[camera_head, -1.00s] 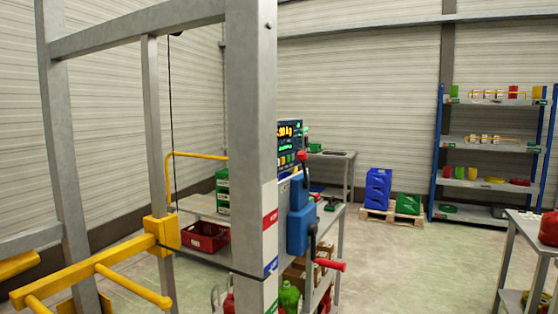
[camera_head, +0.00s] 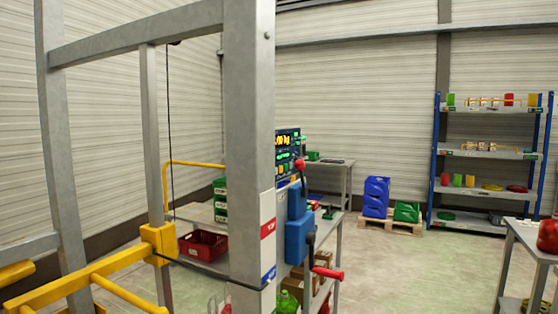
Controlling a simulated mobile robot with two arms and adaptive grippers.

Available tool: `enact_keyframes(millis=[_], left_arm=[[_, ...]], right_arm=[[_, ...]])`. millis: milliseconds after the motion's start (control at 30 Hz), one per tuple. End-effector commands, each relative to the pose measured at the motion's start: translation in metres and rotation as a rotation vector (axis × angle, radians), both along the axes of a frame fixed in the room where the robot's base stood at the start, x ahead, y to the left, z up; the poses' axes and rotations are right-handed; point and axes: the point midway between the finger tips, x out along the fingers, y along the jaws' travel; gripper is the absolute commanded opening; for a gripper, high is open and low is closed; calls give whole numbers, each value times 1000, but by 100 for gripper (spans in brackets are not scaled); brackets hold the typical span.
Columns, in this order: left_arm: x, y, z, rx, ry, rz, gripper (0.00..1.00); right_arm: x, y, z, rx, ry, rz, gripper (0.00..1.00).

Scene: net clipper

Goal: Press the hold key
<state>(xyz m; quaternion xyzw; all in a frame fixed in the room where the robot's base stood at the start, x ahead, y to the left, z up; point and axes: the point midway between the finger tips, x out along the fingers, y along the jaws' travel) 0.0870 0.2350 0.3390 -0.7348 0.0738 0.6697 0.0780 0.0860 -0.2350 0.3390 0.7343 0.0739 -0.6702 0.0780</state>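A dark display panel (camera_head: 287,140) with lit yellow and green readouts shows just right of the thick grey post (camera_head: 250,120). A row of small coloured keys (camera_head: 288,171) sits under the readouts. The post hides the panel's left side, and I cannot tell which key is the hold key. A blue box (camera_head: 298,225) with a red-knobbed lever (camera_head: 300,164) and a red handle (camera_head: 328,273) is mounted on the post below the panel. Neither of my grippers shows in the view.
A yellow forked frame (camera_head: 100,275) and grey uprights fill the near left. A red crate (camera_head: 203,245) sits on a low shelf behind. Blue crates (camera_head: 376,197), a blue-post rack (camera_head: 436,160) and a grey table (camera_head: 525,240) stand right. Floor between is clear.

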Motion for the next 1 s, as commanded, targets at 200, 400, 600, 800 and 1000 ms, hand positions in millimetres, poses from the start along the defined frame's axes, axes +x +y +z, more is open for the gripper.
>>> enact_keyframes(millis=[200,400,600,800,1000], left_arm=[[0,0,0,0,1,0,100],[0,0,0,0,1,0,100],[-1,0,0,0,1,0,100],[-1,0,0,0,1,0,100],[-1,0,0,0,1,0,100]], right_arm=[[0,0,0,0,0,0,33],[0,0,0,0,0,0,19],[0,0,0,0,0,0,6],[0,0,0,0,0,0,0],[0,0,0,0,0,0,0]])
